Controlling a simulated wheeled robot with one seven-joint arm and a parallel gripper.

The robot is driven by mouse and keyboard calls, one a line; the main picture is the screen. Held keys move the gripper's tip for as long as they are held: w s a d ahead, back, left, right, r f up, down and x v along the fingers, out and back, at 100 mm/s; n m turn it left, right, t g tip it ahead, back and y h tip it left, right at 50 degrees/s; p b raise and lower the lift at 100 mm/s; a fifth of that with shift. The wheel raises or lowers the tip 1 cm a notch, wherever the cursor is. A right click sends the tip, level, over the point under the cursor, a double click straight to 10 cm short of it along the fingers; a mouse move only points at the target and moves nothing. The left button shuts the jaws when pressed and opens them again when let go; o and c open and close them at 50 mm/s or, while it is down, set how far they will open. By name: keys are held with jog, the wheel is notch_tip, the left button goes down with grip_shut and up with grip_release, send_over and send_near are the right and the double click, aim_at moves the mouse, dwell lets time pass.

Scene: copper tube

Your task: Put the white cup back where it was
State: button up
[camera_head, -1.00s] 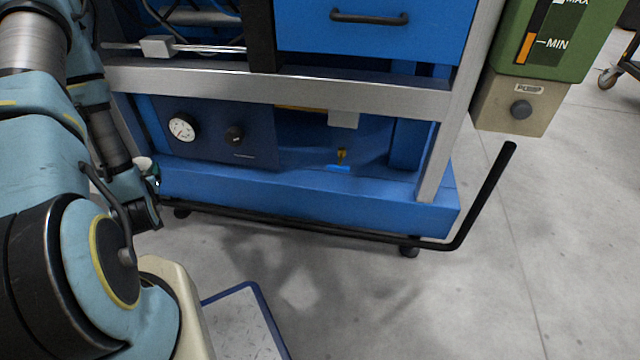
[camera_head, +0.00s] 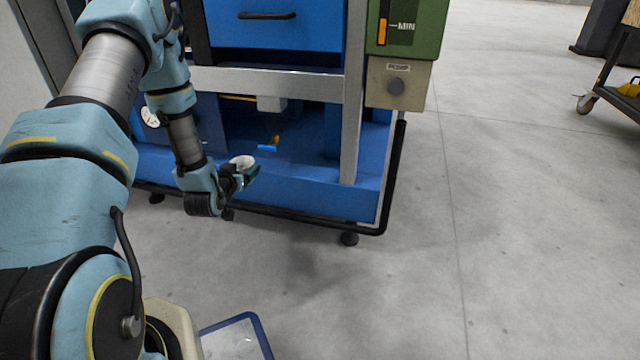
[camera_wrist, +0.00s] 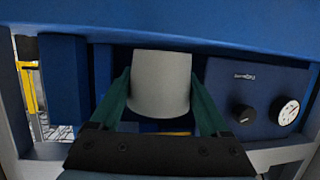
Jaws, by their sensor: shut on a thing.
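The white cup (camera_wrist: 161,84) is between the two green fingers of my gripper (camera_wrist: 162,100) in the wrist view, with a finger against each side. My gripper is shut on it. In the head view the cup (camera_head: 242,161) is small and partly hidden by my gripper (camera_head: 250,172), in front of the lower part of the blue machine (camera_head: 290,190). I cannot tell whether the cup touches the machine's base ledge.
A black rail (camera_head: 300,224) runs low along the machine's front. A grey post (camera_head: 353,100) and a green tank (camera_head: 412,28) stand to the right. A dial gauge (camera_wrist: 287,111) and a black knob (camera_wrist: 244,114) show on a panel. The floor at right is clear; a trolley (camera_head: 612,100) stands far right.

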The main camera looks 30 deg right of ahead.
aim_at(317, 172)
jog(key=s+d+m+g+h+b, duration=0.2)
jog(key=d, duration=0.6)
jog(key=s+d+m+g+h+b, duration=0.2)
jog(key=d+m, duration=0.1)
jog(key=d, duration=0.6)
jog(key=w+d+r+m+g, duration=0.1)
jog(key=d+r+g, duration=0.1)
jog(key=d+r, duration=0.4)
jog(key=shift+h, duration=0.4)
jog(key=f+b, duration=0.1)
jog(key=f, duration=0.2)
jog(key=f+b, duration=0.1)
jog(key=f, duration=0.1)
jog(key=a+f+b, duration=0.1)
jog(key=f+b, duration=0.1)
jog(key=f, duration=0.1)
jog(key=shift+f, duration=0.3)
jog(key=shift+f, duration=0.15)
jog(key=o, duration=1.4)
